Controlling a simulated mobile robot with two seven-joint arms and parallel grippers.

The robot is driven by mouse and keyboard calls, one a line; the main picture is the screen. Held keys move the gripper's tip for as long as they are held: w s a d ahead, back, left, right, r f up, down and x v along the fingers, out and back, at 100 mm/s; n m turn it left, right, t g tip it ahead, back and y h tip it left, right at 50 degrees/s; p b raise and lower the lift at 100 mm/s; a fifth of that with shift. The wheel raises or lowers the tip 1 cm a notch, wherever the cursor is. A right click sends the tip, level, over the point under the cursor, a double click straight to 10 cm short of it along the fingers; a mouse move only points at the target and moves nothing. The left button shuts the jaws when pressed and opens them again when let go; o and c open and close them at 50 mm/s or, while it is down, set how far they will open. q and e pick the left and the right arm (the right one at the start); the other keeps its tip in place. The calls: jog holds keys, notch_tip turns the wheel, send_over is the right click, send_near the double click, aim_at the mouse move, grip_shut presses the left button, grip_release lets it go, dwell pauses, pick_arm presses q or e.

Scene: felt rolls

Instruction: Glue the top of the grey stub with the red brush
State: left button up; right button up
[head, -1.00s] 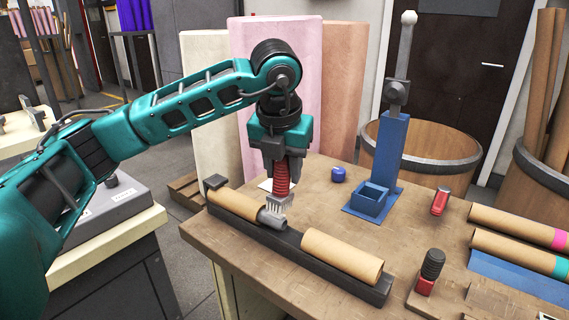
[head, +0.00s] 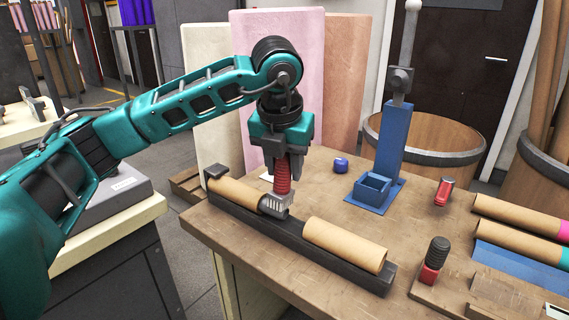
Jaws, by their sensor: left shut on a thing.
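The stub lies in a dark trough (head: 285,238), at the end of one cardboard tube (head: 237,194). A second cardboard tube (head: 345,243) lies in the trough to the right, with a gap between. My right gripper is out of view.
A blue press stand (head: 390,150) and a small blue pot (head: 340,165) stand at the back of the wooden table. Table between is clear.

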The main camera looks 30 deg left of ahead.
pick_arm(q)
jog(key=shift+f+b, duration=0.4)
jog(key=shift+f, duration=0.05)
jog(key=shift+a, duration=0.15)
jog(key=shift+a, duration=1.35)
jog(key=shift+d, duration=0.1)
jog(key=shift+d, duration=1.4)
jog(key=shift+f, duration=0.1)
